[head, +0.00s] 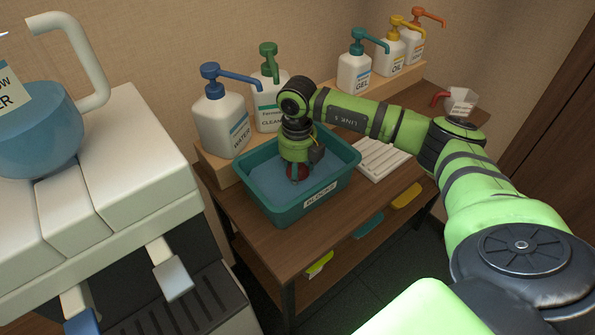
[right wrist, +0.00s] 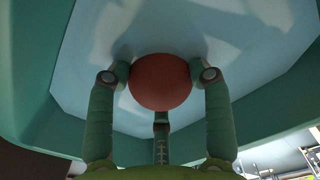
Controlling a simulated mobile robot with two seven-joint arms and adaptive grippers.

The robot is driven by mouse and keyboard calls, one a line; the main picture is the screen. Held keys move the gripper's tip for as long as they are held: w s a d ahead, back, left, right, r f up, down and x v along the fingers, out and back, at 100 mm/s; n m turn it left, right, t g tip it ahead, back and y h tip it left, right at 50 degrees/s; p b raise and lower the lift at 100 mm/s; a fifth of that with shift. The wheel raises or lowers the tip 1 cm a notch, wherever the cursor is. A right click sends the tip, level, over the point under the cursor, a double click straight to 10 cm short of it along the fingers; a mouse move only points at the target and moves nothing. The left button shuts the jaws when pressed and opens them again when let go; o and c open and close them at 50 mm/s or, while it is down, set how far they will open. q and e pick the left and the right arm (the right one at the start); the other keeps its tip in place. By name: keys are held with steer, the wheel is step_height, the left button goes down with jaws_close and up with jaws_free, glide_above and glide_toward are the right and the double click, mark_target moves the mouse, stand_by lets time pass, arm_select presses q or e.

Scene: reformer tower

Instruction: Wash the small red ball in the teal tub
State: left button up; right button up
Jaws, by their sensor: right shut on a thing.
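The teal tub (head: 262,205) stands on the wooden table and holds light blue water (head: 262,180). My right gripper (head: 297,177) points down inside the tub, shut on the small red ball (head: 298,172). In the right wrist view the ball (right wrist: 160,82) sits between the fingers, with the pale blue water and the teal tub walls (right wrist: 40,60) around it. I cannot tell how deep the ball is in the water. My left gripper is not in view.
White pump bottles, one with a blue pump (head: 221,120), stand on a wooden ledge behind the tub. A white ribbed tray (head: 382,158) lies right of the tub. A clear cup with a red handle (head: 461,101) stands farther right. A white machine (head: 100,160) fills the left.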

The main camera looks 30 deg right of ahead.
step_height(320, 180, up, 14)
steer(key=p, duration=0.9)
steer(key=shift+f, duration=0.25)
steer(key=shift+a, duration=0.1)
stand_by(1.4)
